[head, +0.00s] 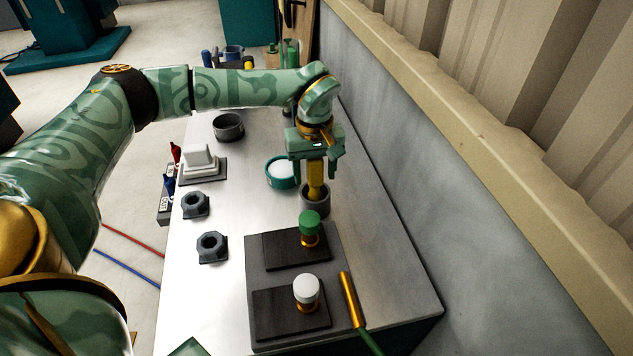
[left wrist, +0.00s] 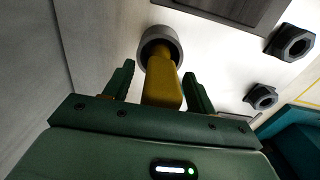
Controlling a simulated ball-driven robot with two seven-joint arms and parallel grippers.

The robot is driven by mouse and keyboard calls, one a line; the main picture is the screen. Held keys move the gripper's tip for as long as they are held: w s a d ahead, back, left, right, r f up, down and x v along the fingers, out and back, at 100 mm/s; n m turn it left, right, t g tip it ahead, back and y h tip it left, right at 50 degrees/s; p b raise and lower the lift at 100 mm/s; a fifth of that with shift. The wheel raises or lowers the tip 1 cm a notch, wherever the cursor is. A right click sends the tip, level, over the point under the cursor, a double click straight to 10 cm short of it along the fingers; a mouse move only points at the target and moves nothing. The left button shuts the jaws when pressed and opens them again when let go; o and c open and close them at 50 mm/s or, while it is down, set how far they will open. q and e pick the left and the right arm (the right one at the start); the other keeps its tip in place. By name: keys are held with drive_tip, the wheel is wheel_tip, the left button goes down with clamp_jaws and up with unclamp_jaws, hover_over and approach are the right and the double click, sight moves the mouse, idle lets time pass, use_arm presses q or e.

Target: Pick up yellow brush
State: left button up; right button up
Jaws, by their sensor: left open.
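The yellow brush (head: 316,178) stands upright in a grey round holder (head: 315,203) on the bench. In the left wrist view the yellow brush (left wrist: 161,84) rises from the grey holder (left wrist: 160,40) toward my palm; its lower end is hidden inside the holder. My left gripper (head: 316,176) is above the holder with its fingers apart on either side of the brush. In the left wrist view the fingers of my left gripper (left wrist: 158,88) show a gap on each side of the brush. My right gripper is not in view.
A teal-rimmed dish (head: 281,173) stands just left of the holder. Green (head: 309,222) and white (head: 306,290) knobs sit on dark plates in front. Hex nuts (head: 211,246), a white block (head: 199,158) and a dark ring (head: 228,126) lie left. A grey wall (head: 430,220) runs along the right.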

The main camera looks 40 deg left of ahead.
use_arm(q)
drive_tip(key=shift+r, duration=0.15)
drive_tip(key=shift+c, duration=0.9)
clamp_jaws()
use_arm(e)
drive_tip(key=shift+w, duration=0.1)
